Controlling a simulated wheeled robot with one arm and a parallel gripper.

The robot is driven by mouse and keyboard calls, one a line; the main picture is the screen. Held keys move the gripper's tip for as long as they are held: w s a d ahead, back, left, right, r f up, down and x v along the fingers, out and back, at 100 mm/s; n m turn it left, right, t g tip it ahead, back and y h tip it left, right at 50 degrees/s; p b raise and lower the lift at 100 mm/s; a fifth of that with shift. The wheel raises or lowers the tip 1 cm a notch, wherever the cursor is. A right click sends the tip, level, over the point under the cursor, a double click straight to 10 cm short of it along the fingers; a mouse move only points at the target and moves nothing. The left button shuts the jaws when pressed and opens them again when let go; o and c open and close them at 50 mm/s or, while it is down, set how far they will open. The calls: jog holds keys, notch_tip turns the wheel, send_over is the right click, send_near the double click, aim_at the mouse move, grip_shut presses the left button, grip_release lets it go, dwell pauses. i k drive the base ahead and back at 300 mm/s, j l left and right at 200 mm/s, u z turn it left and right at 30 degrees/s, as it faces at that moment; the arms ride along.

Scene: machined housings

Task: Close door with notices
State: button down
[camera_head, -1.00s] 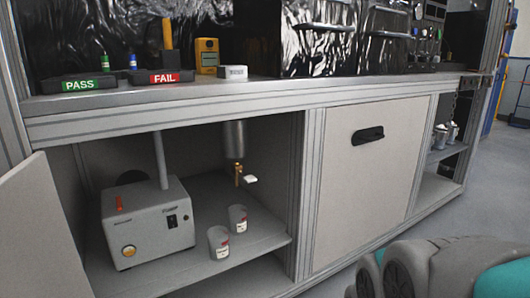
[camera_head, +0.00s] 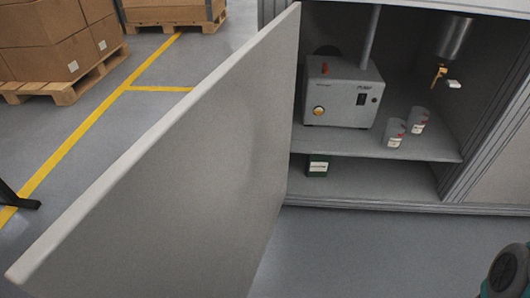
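A plain grey cabinet door (camera_head: 190,150) stands wide open, swung out toward me from the left side of the cabinet opening. The face I see is blank. No notices show on it, and its other face is hidden. The cabinet (camera_head: 375,205) is open behind it, and its interior is visible. My gripper is not in view. Only a small dark and teal part of my own body shows at the lower right corner.
The floor before the cabinet is clear. Pallets with cartons (camera_head: 55,40) stand at the back left.

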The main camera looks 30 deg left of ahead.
aim_at(191, 210)
jog(key=k+j+u, duration=0.15)
jog(key=k+j, duration=0.35)
jog(key=k+j+u, duration=0.15)
jog(key=k+j, duration=0.3)
jog(key=k+j+u, duration=0.15)
jog(key=k+j, duration=0.3)
jog(key=j, duration=0.25)
